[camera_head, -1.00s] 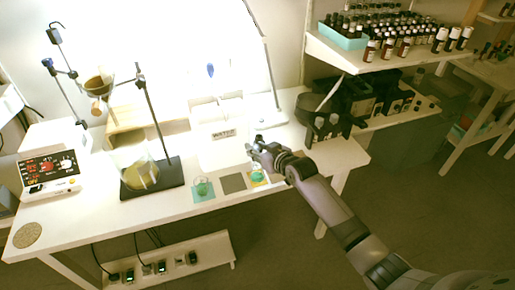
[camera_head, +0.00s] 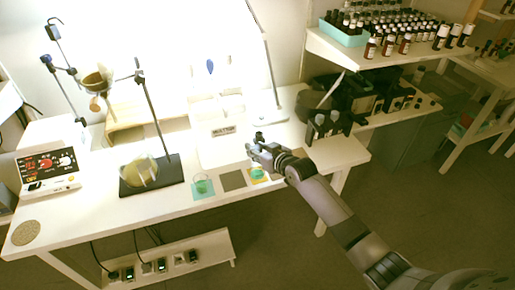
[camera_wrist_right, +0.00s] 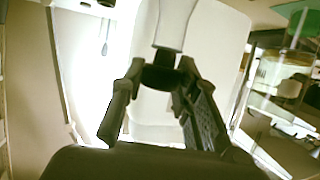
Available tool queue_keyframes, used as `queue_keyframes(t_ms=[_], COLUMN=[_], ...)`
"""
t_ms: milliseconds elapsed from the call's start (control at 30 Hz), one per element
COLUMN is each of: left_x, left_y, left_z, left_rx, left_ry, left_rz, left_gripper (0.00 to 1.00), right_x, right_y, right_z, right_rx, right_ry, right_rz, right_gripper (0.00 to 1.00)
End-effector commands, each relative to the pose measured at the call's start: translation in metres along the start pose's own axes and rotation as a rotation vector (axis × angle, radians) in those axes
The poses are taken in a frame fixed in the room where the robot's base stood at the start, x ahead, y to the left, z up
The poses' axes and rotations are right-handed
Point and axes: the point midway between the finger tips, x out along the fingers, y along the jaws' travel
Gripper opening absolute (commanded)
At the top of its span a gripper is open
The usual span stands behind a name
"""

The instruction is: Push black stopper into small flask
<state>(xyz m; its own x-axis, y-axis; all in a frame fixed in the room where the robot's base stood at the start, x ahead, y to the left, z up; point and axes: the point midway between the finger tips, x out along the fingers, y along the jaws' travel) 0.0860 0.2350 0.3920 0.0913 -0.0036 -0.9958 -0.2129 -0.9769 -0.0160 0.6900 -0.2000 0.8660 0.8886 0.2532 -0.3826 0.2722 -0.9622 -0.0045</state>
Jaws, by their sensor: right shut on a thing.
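My right gripper (camera_head: 257,148) is over the front right of the white table, shut on a small black stopper. The stopper (camera_wrist_right: 159,75) shows between the fingertips in the right wrist view; a pale cylinder lies directly beyond it there, and I cannot tell whether they touch. A small flask with green contents (camera_head: 257,172) stands on a yellow mat just below the gripper. Another small flask with green contents (camera_head: 202,186) stands on a green mat to its left. The flask necks are hard to make out. My left gripper is not in view.
A white dispenser box (camera_head: 222,135) stands behind the mats. A black stand (camera_head: 152,175) with a round flask is at left, near a control box (camera_head: 48,172). A bare grey mat (camera_head: 233,180) lies between the flasks.

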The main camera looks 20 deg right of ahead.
Motion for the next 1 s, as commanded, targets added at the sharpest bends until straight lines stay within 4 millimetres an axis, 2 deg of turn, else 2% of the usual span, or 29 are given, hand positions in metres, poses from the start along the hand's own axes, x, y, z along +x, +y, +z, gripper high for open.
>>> queue_keyframes(t_ms=[533,567,900,1000], left_x=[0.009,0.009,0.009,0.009], left_y=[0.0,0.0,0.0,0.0], left_z=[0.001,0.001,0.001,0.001], left_rx=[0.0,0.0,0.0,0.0], left_ry=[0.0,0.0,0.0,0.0], left_rz=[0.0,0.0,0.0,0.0], left_gripper=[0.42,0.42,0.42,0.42], right_x=[0.006,0.005,0.005,0.005], right_y=[0.0,0.0,0.0,0.0], right_z=[0.013,0.013,0.012,0.012], right_rx=[0.0,0.0,0.0,0.0], right_ry=[0.0,0.001,0.0,0.0], right_rz=[0.0,0.0,0.0,0.0], right_gripper=[0.06,0.29,0.52,0.52])
